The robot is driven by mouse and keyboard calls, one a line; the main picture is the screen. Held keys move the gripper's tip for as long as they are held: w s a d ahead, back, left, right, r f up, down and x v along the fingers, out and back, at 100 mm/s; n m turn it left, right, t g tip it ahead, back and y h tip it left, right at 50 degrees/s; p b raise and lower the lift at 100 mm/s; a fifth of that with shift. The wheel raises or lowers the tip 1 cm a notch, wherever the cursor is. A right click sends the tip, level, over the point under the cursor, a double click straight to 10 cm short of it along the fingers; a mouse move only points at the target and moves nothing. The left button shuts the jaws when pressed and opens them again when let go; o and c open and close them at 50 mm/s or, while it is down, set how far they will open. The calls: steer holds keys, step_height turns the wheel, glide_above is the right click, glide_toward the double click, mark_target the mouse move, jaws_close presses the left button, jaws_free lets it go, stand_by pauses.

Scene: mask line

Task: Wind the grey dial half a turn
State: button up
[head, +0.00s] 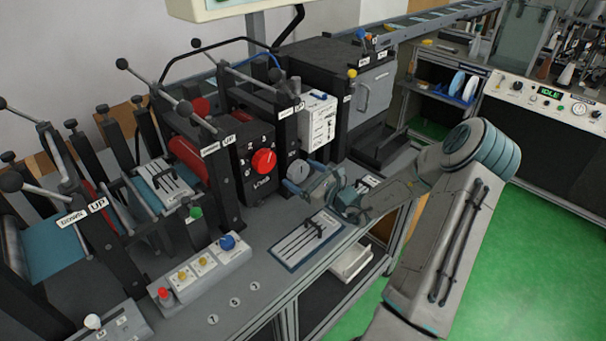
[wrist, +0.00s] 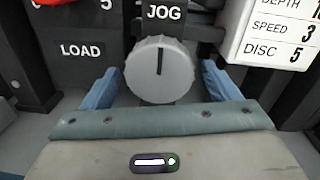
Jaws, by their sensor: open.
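The grey dial (wrist: 160,72) is a round ribbed knob under a JOG label in the wrist view. Its dark pointer line stands upright, toward the label. In the head view the dial (head: 298,171) shows right of the red knob, on the front of the machine. My gripper (wrist: 160,92) is open, with one blue finger on each side of the dial. A gap shows between each finger and the dial's rim. In the head view my gripper (head: 312,184) is at the dial, and its fingers partly overlap the dial's lower edge.
A red knob (head: 264,161) on a black box marked LOAD is left of the dial. A white card (wrist: 280,32) with DEPTH, SPEED and DISC is at right. A slider panel (head: 307,239) and a button box (head: 203,267) lie on the bench in front.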

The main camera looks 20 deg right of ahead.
steer(key=c, duration=1)
steer(key=shift+o, duration=0.2)
steer(key=shift+m, duration=0.3)
steer(key=m+p, duration=0.3)
steer(key=m, duration=0.1)
steer(key=shift+a+r, duration=0.1)
steer(key=shift+r, duration=0.05)
steer(key=m+p, duration=0.3)
steer(key=m, duration=0.3)
steer(key=shift+p, duration=0.4)
steer(key=m+p, duration=0.2)
steer(key=m, duration=0.3)
steer(key=shift+a+m+t+p, duration=0.1)
steer(key=shift+m+t+p, duration=0.2)
steer(key=shift+t+p, duration=0.1)
steer(key=shift+s+m+h+p, duration=0.1)
steer(key=shift+m+h+p, duration=0.3)
steer(key=shift+m, duration=1.6)
